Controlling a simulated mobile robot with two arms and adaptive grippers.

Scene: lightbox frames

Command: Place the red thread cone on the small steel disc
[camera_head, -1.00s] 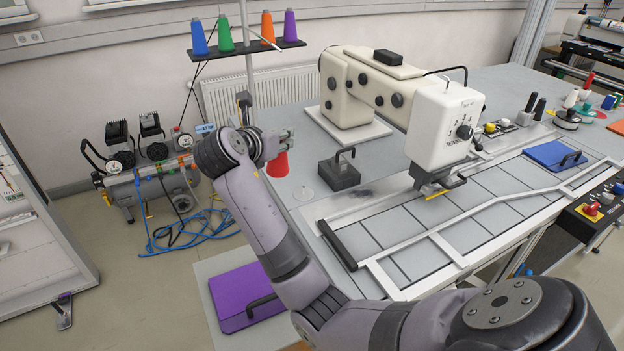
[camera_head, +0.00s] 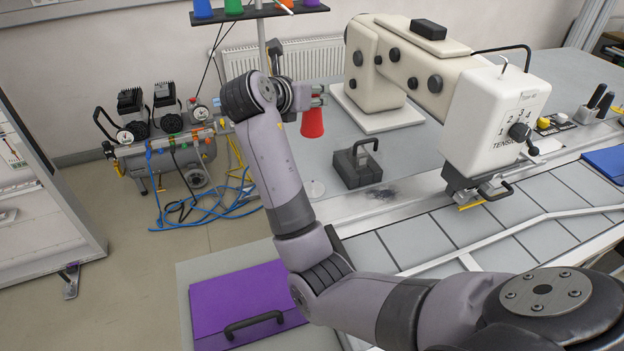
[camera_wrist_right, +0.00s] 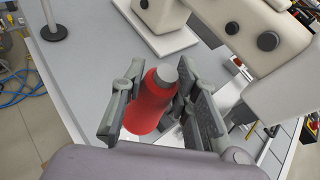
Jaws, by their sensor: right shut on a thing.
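The red thread cone (camera_head: 313,123) hangs upright in my right gripper (camera_head: 316,96), which is shut on it near its top. In the right wrist view the red cone (camera_wrist_right: 151,103) with its grey tip sits between the two fingers of my right gripper (camera_wrist_right: 160,105). The small steel disc (camera_head: 316,189) lies flat on the grey table, below the cone in the head view, with a visible gap between them. I cannot make out the disc in the wrist view. My left gripper is not in view.
A dark block with a handle (camera_head: 357,165) stands just right of the disc. A cream sewing machine (camera_head: 490,125) is farther right. The thread stand's pole (camera_head: 262,45) rises behind my gripper. A purple folder (camera_head: 245,305) lies at the lower left.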

